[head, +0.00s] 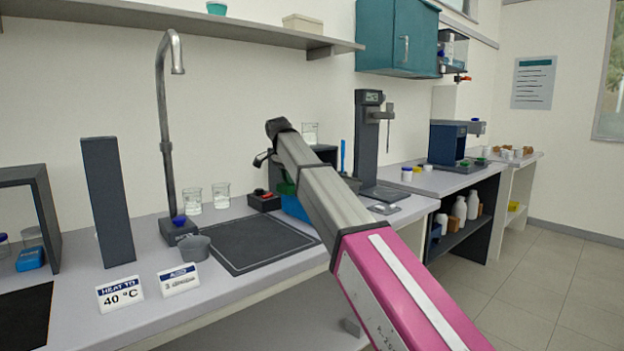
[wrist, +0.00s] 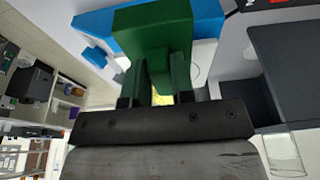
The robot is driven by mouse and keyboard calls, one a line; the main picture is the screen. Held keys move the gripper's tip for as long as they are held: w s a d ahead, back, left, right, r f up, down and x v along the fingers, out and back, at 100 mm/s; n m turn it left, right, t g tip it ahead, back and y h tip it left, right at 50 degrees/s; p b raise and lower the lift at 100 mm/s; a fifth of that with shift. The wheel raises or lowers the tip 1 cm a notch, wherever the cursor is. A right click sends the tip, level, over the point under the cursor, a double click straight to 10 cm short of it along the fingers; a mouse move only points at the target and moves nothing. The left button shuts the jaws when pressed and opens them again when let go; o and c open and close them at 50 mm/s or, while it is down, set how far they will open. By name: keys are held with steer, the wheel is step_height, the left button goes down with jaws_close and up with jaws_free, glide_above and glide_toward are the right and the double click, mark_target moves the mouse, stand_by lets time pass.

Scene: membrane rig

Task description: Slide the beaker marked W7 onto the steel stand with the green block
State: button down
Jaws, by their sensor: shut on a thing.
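My gripper (wrist: 165,82) is shut on the narrow part of a green block (wrist: 167,30) in the wrist view. The block's wide end lies against a blue tray (wrist: 92,24). In the head view my arm hides the gripper, and only a bit of the green block (head: 287,187) shows above the blue tray (head: 296,207). Two beakers (head: 193,198) (head: 221,195) stand on the counter to the left. Another beaker (head: 310,132) shows above a dark box-like piece (head: 325,155). A glass beaker (wrist: 284,152) is at lower right in the wrist view. No W7 mark is readable. I cannot tell which thing is the steel stand.
A small dark box (head: 264,202) with a red item is near the blue tray. A grey column (head: 367,140) stands behind my arm.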

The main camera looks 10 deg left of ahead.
steer(key=shift+w+d, duration=1.15)
steer(key=shift+w, duration=0.2)
steer(key=shift+w+d, duration=0.3)
steer(key=shift+w, duration=0.05)
steer(key=shift+w+d, duration=1.2)
steer(key=shift+w, duration=0.25)
steer(key=shift+w+d+r, duration=0.1)
steer(key=shift+w+d, duration=0.2)
steer(key=shift+w, duration=0.05)
stand_by(0.4)
steer(key=shift+w+d, duration=1.4)
steer(key=shift+w, duration=0.25)
steer(key=shift+w+d, duration=0.1)
steer(key=shift+w+d, duration=0.95)
steer(key=shift+w, duration=0.15)
stand_by(0.4)
